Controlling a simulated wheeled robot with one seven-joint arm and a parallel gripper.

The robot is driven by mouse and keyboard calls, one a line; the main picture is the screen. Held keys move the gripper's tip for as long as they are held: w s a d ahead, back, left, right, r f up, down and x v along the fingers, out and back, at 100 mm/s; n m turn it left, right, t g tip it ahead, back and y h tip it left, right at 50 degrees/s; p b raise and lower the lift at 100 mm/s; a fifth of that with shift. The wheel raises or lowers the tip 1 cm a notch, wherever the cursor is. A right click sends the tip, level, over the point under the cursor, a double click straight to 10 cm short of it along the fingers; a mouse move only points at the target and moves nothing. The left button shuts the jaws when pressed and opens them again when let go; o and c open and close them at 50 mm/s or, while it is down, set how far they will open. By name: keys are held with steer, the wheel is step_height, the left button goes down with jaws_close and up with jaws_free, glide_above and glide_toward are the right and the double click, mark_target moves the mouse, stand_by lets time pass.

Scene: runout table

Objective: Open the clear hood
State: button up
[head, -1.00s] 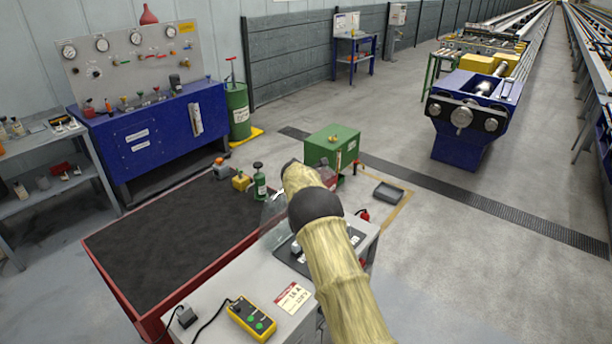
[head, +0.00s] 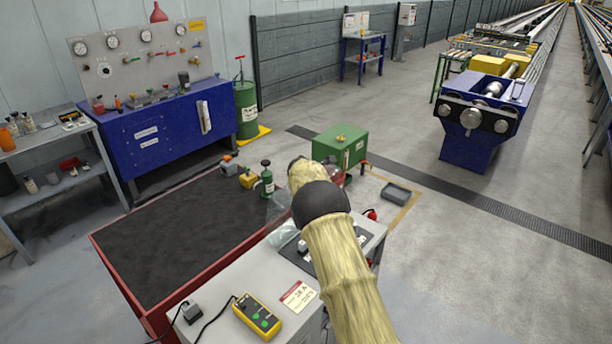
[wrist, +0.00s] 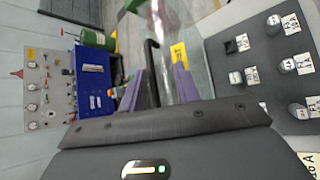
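The clear hood (head: 283,234) is a see-through cover at the far left edge of the grey console's top in the head view, partly hidden behind my arm. In the wrist view a clear curved sheet (wrist: 177,55), which looks like the hood, rises just beyond my fingers. My gripper (wrist: 161,88) shows two purplish fingers standing apart, with a gap between them. A dark upright bar shows in that gap; I cannot tell whether the fingers touch it. The fingers are hidden behind my arm in the head view.
The console's dark panel (wrist: 262,70) with several labelled switches lies right of my gripper in the wrist view. A yellow control box (head: 257,316) sits on the console's near end. A red-rimmed dark table (head: 180,240) adjoins on the left. A green cabinet (head: 340,146) stands behind.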

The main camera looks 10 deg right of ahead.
steer(key=b+v, duration=0.6)
steer(key=v, duration=0.9)
steer(key=shift+s+r, duration=0.15)
steer(key=shift+s, duration=0.25)
steer(key=c, duration=0.3)
steer(key=shift+s+d, duration=0.2)
steer(key=c, duration=0.4)
steer(key=s+d+f+m+g, duration=0.2)
steer(key=s+d+f+m, duration=0.1)
steer(key=s+m, duration=0.2)
steer(key=shift+s+d+f+m, duration=0.25)
steer(key=shift+s+d+m, duration=0.05)
steer(key=shift+s, duration=0.65)
steer(key=s+f+m+g+y, duration=0.1)
steer(key=s+f+m, duration=0.3)
steer(key=s+m, duration=0.5)
steer(key=s+d+f+m+g+y, duration=0.1)
steer(key=s+f+m+g, duration=0.3)
steer(key=s, duration=1.9)
steer(key=f+m+y, duration=0.1)
steer(key=m, duration=0.4)
steer(key=shift+d+g, duration=0.2)
steer(key=shift+g, duration=0.1)
